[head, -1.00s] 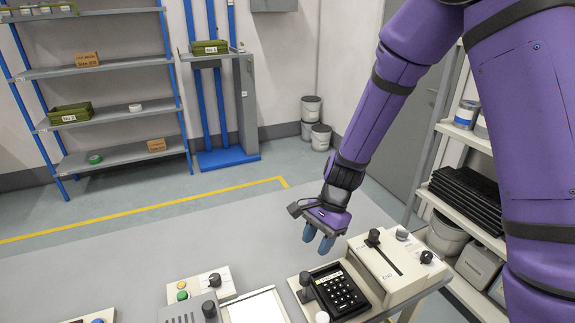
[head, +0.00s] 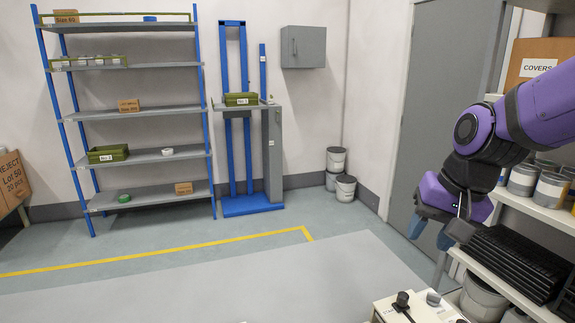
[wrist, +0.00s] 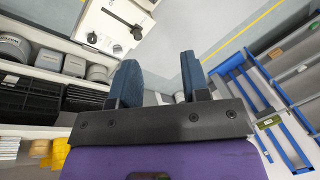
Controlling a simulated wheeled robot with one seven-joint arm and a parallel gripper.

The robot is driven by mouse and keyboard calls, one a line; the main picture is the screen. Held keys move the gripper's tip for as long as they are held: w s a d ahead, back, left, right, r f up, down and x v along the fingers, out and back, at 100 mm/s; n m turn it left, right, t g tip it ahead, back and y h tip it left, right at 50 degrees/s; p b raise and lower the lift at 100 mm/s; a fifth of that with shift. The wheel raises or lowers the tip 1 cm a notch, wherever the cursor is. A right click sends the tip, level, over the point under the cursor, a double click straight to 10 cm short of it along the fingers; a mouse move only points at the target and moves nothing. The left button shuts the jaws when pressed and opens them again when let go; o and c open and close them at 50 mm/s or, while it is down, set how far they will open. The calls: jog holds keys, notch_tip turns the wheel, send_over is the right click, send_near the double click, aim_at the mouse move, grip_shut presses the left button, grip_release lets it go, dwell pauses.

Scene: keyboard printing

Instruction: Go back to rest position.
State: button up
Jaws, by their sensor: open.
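My gripper (head: 432,235) is at the right of the head view, in front of the grey door and left of the shelf with black keyboards. Its blue fingers point down and to the left. In the wrist view its two blue fingers (wrist: 158,82) stand apart with nothing between them, so it is open and empty. My purple arm reaches in from the right edge, folded and raised. The cream control panel (head: 418,308) with a dark lever sits below the gripper at the bottom edge, clear of the fingers. Most of the panel is cut off.
The right shelf holds stacked black keyboards (head: 512,263), tins (head: 550,190) and a COVERS box (head: 538,68). A blue-and-grey rack (head: 140,100) stands at the back left. A lift with a green bin (head: 241,99) stands at the back. The floor in the middle is clear.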

jog(key=s+d+r+n+t+h, duration=0.1)
jog(key=s+d+r, duration=0.2)
jog(key=s, duration=0.2)
jog(key=s+d+r+n+t+h, duration=0.1)
jog(key=s+d+r+n+t, duration=0.1)
jog(key=s+d+r, duration=0.2)
jog(key=shift+s+r+n, duration=0.2)
jog(key=shift+s+n, duration=0.1)
jog(key=shift+s, duration=0.85)
